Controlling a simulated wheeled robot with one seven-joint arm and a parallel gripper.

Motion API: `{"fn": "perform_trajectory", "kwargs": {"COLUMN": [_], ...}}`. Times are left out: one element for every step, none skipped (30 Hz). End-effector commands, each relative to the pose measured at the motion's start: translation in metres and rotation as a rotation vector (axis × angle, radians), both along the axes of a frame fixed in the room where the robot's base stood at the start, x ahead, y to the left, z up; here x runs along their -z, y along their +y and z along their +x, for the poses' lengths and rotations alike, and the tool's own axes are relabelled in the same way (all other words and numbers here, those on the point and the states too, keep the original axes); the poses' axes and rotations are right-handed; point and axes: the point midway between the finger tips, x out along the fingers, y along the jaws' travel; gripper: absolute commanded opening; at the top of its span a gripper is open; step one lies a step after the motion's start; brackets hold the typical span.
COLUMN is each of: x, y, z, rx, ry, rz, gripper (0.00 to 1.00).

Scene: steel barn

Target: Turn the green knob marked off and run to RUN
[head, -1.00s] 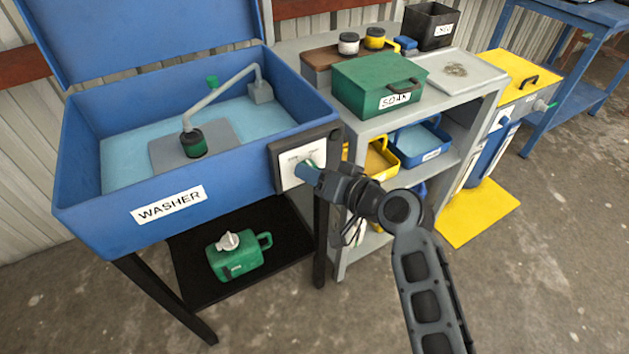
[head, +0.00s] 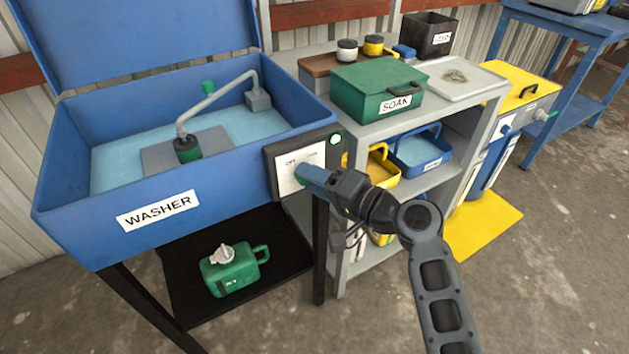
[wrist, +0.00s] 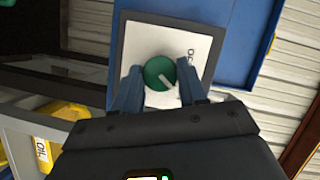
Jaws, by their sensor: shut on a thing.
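The green knob (wrist: 159,73) sits on a white plate (wrist: 140,45) on the washer's dark control box (head: 275,188). A pale pointer line on the knob points to the lower right in the wrist view. Part of the "OFF" lettering shows on the plate; the RUN mark cannot be read. My gripper (head: 305,174) is at the plate, and its two blue fingers (wrist: 159,82) are shut on the knob from both sides. In the head view the fingers mostly hide the knob.
The blue washer (head: 90,228) has its lid open, with a spout over the basin. A green can (head: 232,272) stands on the black shelf below. The grey shelf unit (head: 345,240) with a SOAK box (head: 365,95) stands close right of my gripper.

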Motion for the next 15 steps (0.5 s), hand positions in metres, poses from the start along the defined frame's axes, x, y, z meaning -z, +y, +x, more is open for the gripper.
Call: {"fn": "perform_trajectory", "kwargs": {"x": [0.0008, 0.0008, 0.0008, 0.0007, 0.0006, 0.0007, 0.0007, 0.0007, 0.0007, 0.0007, 0.0007, 0.0007, 0.0007, 0.0006, 0.0006], "y": [-0.0005, -0.0006, -0.0006, -0.0006, -0.0007, -0.0007, -0.0007, -0.0007, -0.0007, -0.0007, -0.0007, -0.0007, -0.0007, -0.0007, -0.0006], "z": [0.0, 0.0001, 0.0, 0.0, 0.0001, 0.0001, 0.0001, 0.0001, 0.0002, 0.0002, 0.0002, 0.0002, 0.0002, 0.0002, 0.0002], "rx": [0.001, 0.001, 0.001, 0.001, 0.001, 0.002, 0.002, 0.002, 0.002, 0.002, 0.002, 0.002, 0.002, 0.002, 0.002], "ry": [0.003, 0.004, 0.005, 0.005, 0.005, 0.005, 0.005, 0.005, 0.005, 0.005, 0.005, 0.004, 0.004, 0.004, 0.004], "rz": [0.002, 0.003, 0.003, 0.003, 0.003, 0.004, 0.004, 0.004, 0.004, 0.004, 0.004, 0.003, 0.003, 0.003, 0.003], "gripper": [0.11, 0.11, 0.11, 0.11, 0.11, 0.11, 0.11, 0.11, 0.11, 0.11, 0.43, 0.46, 0.49, 0.52, 0.56]}}
